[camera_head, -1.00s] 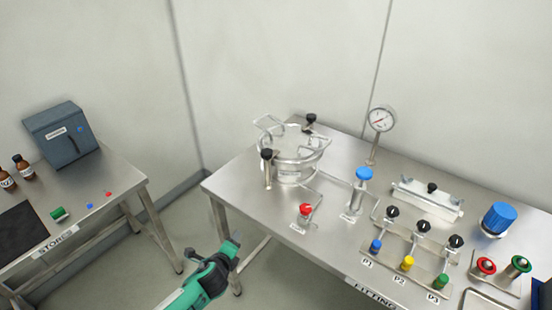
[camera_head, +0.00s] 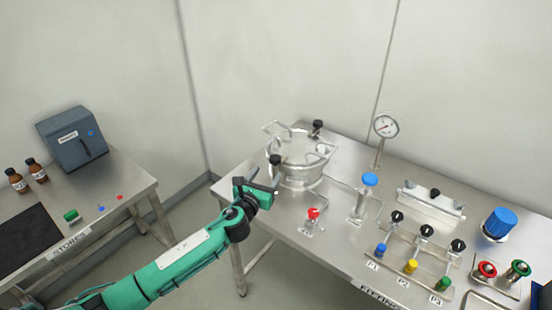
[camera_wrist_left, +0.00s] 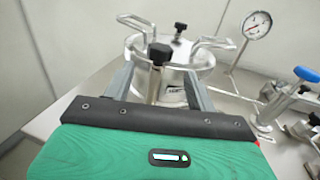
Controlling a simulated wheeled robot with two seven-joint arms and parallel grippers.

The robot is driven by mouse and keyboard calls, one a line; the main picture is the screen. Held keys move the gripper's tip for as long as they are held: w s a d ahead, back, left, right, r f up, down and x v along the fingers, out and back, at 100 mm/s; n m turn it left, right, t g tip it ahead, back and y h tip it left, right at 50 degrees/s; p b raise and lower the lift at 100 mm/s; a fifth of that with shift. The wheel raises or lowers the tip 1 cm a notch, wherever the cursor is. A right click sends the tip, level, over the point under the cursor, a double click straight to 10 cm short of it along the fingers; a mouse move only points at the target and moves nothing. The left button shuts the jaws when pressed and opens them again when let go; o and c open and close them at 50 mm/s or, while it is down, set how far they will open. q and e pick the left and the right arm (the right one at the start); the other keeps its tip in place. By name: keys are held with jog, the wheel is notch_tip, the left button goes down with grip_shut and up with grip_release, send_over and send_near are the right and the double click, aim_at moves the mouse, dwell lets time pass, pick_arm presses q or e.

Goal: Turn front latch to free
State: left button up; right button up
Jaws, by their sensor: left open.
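The reactor vessel (camera_head: 299,172) is a round steel pot with wire handles on the fitting table. Its front latch is a post with a black knob (camera_head: 275,160) on the near left side of the rim; a second black-knobbed latch (camera_head: 317,125) stands at the back. My left gripper (camera_head: 264,183) is open, just in front of the front latch. In the left wrist view the front latch knob (camera_wrist_left: 160,53) stands upright between the two fingers, beyond or level with their tips; contact cannot be told. The right gripper is not in view.
A red-knobbed valve (camera_head: 313,213) and a blue-capped valve (camera_head: 369,180) stand to the right of the vessel. A pressure gauge (camera_head: 386,126) rises behind. The stores table (camera_head: 125,185) is at left, with open floor between the tables.

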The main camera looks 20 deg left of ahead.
aim_at(273, 164)
pick_arm(q)
jog(key=w, duration=0.8)
jog(key=shift+w+d+p, duration=0.25)
jog(key=shift+d+p, duration=0.1)
jog(key=shift+p, duration=0.05)
jog(key=c, duration=1)
